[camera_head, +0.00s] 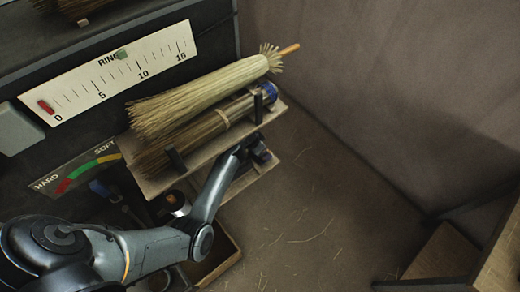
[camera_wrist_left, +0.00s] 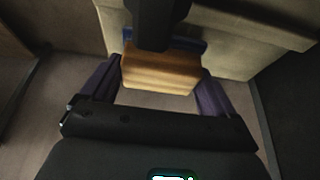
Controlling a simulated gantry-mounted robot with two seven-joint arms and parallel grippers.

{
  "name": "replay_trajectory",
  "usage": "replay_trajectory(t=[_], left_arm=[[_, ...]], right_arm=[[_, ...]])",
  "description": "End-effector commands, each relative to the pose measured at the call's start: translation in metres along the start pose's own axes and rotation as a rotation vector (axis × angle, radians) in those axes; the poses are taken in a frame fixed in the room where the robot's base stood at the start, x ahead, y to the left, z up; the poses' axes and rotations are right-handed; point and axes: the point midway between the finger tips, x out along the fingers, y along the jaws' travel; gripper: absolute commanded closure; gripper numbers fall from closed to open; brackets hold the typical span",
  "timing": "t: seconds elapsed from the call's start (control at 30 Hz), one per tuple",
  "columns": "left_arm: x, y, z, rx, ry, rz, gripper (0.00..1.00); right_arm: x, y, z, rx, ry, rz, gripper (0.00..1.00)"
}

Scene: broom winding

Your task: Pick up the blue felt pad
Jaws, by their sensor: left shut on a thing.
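My left gripper (camera_head: 258,152) reaches from the bottom left to the front edge of the lower rack shelf in the head view. In the left wrist view my left gripper (camera_wrist_left: 160,78) has its two dark fingers on either side of an orange-tan, layered block. A blue strip, apparently the blue felt pad (camera_wrist_left: 188,45), shows along the far side of this block, and the two look like one piece. The fingers are shut on it. A dark bar hides part of its top. In the head view the held piece is hidden by the gripper. My right gripper is not in view.
Two straw bundles (camera_head: 205,95) lie on the wooden rack (camera_head: 160,183), one blue at its end. A ruler plate (camera_head: 90,85) and a hard-soft gauge (camera_head: 78,172) are on the left. An open wooden box (camera_head: 228,262) stands below.

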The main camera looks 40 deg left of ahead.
Motion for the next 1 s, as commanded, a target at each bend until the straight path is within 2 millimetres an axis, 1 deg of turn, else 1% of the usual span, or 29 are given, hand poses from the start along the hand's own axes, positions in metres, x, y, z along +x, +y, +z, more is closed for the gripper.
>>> replay_trajectory(t=[0.03, 0.17, 0.2, 0.23, 0.37, 0.5, 0.7, 0.83, 1.0], left_arm=[[-0.007, 0.0, -0.003, 0.001, 0.001, -0.001, 0.42], [-0.025, -0.001, -0.011, 0.002, 0.002, -0.002, 0.42], [-0.028, 0.002, -0.012, 0.003, 0.0, 0.0, 0.42], [-0.024, 0.011, -0.009, 0.005, -0.003, 0.002, 0.42], [-0.024, 0.04, -0.009, 0.005, -0.002, 0.002, 0.42], [-0.025, 0.077, -0.01, 0.004, -0.002, 0.001, 0.42], [-0.024, 0.125, -0.009, 0.003, 0.0, 0.001, 0.42], [-0.024, 0.149, -0.01, 0.003, -0.001, 0.0, 0.42], [-0.023, 0.169, -0.01, 0.002, 0.0, 0.0, 0.42]], right_arm=[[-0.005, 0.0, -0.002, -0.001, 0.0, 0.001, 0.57], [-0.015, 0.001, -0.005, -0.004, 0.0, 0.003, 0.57], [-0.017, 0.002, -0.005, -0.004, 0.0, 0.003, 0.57], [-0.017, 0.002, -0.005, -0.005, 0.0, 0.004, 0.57], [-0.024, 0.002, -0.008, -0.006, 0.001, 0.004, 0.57], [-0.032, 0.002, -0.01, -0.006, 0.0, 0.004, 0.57], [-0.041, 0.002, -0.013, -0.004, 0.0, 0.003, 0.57], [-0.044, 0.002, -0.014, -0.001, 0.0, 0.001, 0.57], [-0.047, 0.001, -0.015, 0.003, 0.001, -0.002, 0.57]])
